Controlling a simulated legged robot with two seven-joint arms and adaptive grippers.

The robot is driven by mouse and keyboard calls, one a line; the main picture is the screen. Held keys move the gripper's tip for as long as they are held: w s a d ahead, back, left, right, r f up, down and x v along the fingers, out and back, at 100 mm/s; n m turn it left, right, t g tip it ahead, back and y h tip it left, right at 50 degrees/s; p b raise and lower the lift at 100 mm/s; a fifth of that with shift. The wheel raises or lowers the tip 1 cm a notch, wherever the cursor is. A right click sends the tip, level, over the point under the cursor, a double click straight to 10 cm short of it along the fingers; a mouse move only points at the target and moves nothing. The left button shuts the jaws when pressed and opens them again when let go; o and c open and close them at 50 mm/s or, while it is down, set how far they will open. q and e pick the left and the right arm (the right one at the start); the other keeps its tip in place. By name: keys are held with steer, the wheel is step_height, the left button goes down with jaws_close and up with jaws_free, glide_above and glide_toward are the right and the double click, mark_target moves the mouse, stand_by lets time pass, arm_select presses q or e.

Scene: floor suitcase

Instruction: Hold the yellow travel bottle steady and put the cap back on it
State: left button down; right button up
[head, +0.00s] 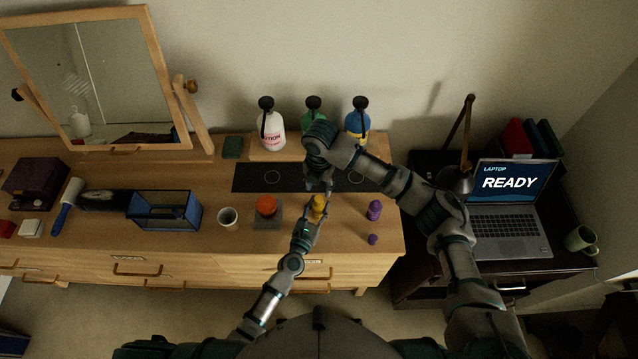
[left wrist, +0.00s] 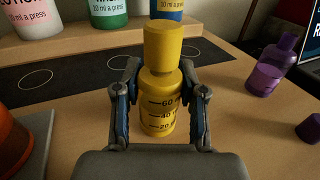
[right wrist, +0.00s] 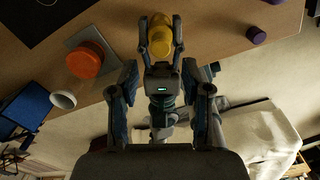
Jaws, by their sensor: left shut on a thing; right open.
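The yellow travel bottle (left wrist: 158,100) stands upright between the fingers of my left gripper (left wrist: 160,100), which is shut on it. It also shows in the head view (head: 317,205) near the counter's front edge. The yellow cap (left wrist: 163,45) sits on top of the bottle, over its neck; I cannot tell whether it is tightened. My right gripper (head: 318,184) is above the bottle, open and empty. In the right wrist view, the yellow top (right wrist: 160,36) lies beyond the open fingers of my right gripper (right wrist: 159,76), apart from them.
An orange-topped jar (head: 266,206) and a white cup (head: 228,217) stand left of the bottle. A purple bottle (head: 374,210) and its separate purple cap (head: 373,239) are on the right. Pump bottles (head: 272,135) stand behind. The laptop (head: 512,200) is farther right.

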mark_target(319, 198)
step_height(319, 198, down, 8)
steer(key=shift+r, duration=0.25)
jaws_close()
steer(key=shift+m, duration=0.3)
